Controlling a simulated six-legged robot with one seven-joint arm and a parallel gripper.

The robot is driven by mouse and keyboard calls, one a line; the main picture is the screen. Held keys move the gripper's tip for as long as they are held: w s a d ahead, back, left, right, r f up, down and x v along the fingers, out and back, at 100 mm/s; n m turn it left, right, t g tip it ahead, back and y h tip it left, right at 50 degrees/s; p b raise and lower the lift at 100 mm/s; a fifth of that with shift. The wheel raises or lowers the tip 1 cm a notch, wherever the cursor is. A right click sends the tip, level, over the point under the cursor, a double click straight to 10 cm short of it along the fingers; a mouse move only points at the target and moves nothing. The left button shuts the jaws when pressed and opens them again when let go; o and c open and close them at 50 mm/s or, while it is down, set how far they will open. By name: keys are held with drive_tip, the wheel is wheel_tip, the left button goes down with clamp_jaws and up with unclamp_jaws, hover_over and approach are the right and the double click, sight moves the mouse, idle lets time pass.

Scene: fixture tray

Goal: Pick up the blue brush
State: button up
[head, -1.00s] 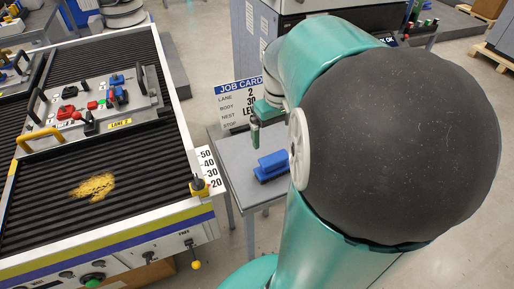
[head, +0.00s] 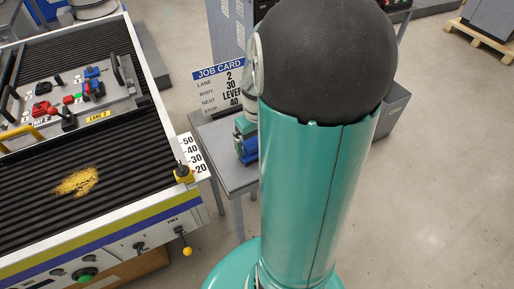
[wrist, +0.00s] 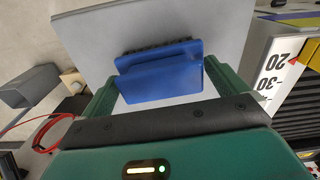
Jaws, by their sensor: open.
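The blue brush (wrist: 160,72) lies on a small grey table, with dark bristles along its far edge in the wrist view. My gripper (wrist: 160,88) is open, with a green finger on either side of the brush's near part. I cannot tell whether either finger touches it. In the head view the brush (head: 248,152) shows only in part, low behind my arm, with my gripper (head: 245,128) just above or at it. The fingertips are mostly hidden there.
The small grey table (head: 225,160) carries a job card sign (head: 220,90) at its back. Left of it stands a ribbed conveyor (head: 125,190) with a yellow smear, a fixture tray (head: 70,122) and a numbered scale (head: 192,155). Open floor lies to the right.

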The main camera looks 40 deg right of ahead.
sight(256, 140)
drive_tip(key=c, duration=0.9)
drive_tip(key=shift+r, duration=0.15)
drive_tip(key=shift+r, duration=0.25)
drive_tip(key=r, duration=0.3)
drive_tip(key=shift+a, duration=0.25)
drive_tip(key=s+a+r, duration=0.3)
drive_tip(key=a+r, duration=0.6)
drive_tip(key=a, duration=0.4)
drive_tip(key=shift+s+r, duration=0.15)
drive_tip(key=shift+s, duration=0.05)
